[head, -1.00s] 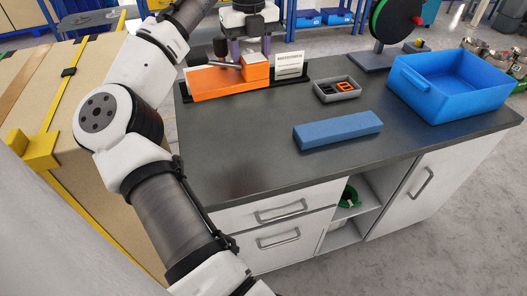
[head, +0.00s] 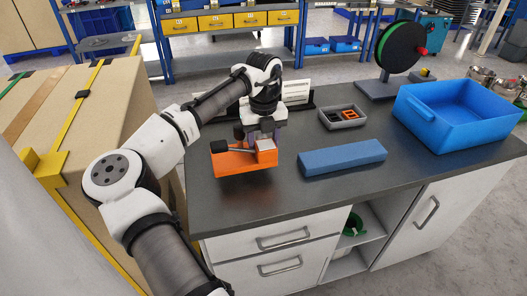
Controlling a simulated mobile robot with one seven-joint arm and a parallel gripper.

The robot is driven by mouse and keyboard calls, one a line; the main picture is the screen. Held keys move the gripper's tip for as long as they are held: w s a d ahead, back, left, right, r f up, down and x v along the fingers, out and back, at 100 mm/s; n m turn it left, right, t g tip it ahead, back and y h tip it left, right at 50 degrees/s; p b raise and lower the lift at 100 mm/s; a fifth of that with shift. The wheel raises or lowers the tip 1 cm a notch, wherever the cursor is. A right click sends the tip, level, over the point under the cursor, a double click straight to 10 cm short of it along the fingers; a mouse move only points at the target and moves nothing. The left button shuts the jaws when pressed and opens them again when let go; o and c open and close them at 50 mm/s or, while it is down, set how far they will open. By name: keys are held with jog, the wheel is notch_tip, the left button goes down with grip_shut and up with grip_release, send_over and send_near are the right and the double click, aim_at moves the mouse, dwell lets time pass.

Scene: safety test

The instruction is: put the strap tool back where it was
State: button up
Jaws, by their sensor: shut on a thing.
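The strap tool (head: 231,163) is orange with a grey metal part and a black-ended lever. It is over the left part of the dark counter (head: 330,205), with a dark shadow beneath it. I cannot tell whether its base touches the counter. My gripper (head: 263,137) points down and is shut on the tool's upper part; the fingertips are partly hidden. A black base (head: 306,106) with a white card (head: 296,91) stands behind at the counter's back edge, partly hidden by my arm.
A blue block (head: 342,157) lies right of the tool. Behind it is a grey divided tray (head: 342,117) with small parts. A blue bin (head: 455,110) and a green-black reel (head: 397,48) stand at the right. A strapped carton (head: 110,110) is at the left.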

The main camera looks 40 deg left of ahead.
jog(key=shift+f, duration=2.15)
jog(key=o, duration=1.6)
jog(key=shift+f, duration=0.15)
jog(key=shift+c, duration=0.2)
